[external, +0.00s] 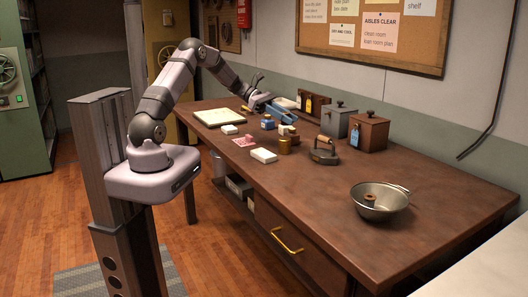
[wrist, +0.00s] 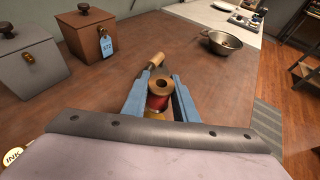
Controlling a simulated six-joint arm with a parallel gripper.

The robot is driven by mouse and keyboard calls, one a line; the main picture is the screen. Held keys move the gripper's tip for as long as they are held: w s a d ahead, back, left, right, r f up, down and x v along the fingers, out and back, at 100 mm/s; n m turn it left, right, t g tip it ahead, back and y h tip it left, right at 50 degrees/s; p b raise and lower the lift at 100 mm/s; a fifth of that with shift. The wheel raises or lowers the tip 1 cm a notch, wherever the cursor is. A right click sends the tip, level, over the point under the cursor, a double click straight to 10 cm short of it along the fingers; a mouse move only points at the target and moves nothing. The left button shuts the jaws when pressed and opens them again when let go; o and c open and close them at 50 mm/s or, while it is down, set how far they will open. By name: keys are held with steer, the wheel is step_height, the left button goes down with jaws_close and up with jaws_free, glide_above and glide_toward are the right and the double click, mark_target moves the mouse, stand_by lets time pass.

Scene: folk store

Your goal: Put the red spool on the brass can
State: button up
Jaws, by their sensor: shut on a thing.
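In the wrist view my gripper (wrist: 157,92) has its blue fingers shut on the red spool (wrist: 158,101), which has a wooden top rim with a centre hole and stands roughly upright. A yellowish brass patch (wrist: 154,115) shows just below the spool, partly hidden by my gripper's body. The spool is mostly hidden there. I cannot tell whether spool and can touch.
A flat iron (external: 325,153) with a wooden handle stands close right of the can. Grey (external: 338,124) and brown (external: 369,133) lidded boxes stand behind. A metal bowl (external: 380,207) is far right.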

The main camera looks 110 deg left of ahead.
mark_target(287, 139)
steer(key=shift+f+p, duration=0.4)
steer(key=shift+f, duration=2.3)
steer(key=shift+f, duration=0.1)
steer(key=o, duration=1)
steer(key=shift+o, duration=0.2)
steer(key=shift+s, duration=0.1)
steer(key=b+v, duration=0.3)
steer(key=v, duration=0.9)
